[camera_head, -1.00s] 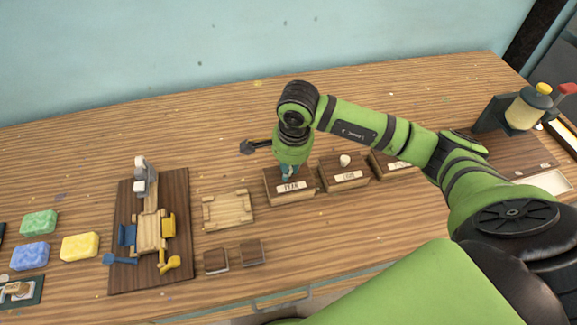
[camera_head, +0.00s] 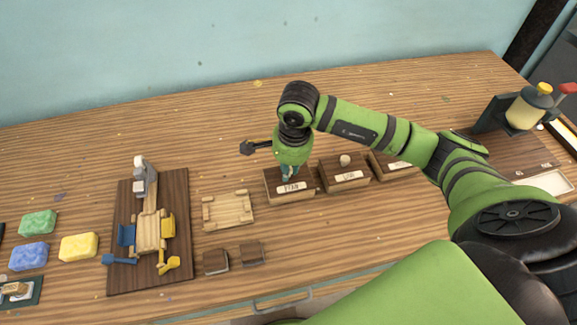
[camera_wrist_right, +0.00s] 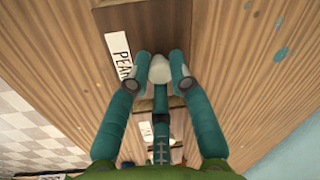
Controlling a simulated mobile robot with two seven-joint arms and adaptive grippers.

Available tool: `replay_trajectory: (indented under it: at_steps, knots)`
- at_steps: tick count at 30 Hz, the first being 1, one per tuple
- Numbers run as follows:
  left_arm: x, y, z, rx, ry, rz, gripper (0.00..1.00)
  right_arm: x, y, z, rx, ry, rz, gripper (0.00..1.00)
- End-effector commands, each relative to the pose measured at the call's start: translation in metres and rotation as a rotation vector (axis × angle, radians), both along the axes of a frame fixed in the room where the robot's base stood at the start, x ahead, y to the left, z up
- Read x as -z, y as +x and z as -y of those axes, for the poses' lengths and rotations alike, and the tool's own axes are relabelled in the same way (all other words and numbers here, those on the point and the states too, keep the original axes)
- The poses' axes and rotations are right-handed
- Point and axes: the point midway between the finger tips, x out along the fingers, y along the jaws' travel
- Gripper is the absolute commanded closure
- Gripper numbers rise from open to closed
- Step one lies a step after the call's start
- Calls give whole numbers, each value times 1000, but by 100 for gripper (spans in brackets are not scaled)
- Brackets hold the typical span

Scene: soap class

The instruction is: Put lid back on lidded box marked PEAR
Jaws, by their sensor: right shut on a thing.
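The dark brown box marked PEAR (camera_head: 291,187) stands on the table with its label facing the front edge. Its top is mostly hidden in the head view by my right gripper (camera_head: 289,173), which points straight down over it. In the right wrist view, my right gripper (camera_wrist_right: 161,75) is shut on a pale round knob (camera_wrist_right: 160,66), right over the PEAR box (camera_wrist_right: 150,22). The knob's lid appears level on the box; I cannot tell whether it is fully seated. My left gripper is not in view.
Two similar boxes, one with a pale knob (camera_head: 345,160), stand close to the right. A wooden tray (camera_head: 228,210) lies to the left, with two small brown blocks in front. A dark tool (camera_head: 248,147) lies behind. The back of the table is clear.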

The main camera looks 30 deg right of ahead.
Motion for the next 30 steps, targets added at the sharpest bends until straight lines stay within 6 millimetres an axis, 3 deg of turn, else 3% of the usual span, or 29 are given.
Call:
replay_trajectory:
  at_steps: [21,22,24,30]
  knots:
    - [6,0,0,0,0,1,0,4,0,0,0,0,0,100]
    - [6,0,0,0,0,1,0,3,0,0,0,0,0,71]
    - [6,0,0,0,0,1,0,3,0,0,0,0,0,51]
    - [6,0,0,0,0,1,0,3,0,0,0,0,0,51]
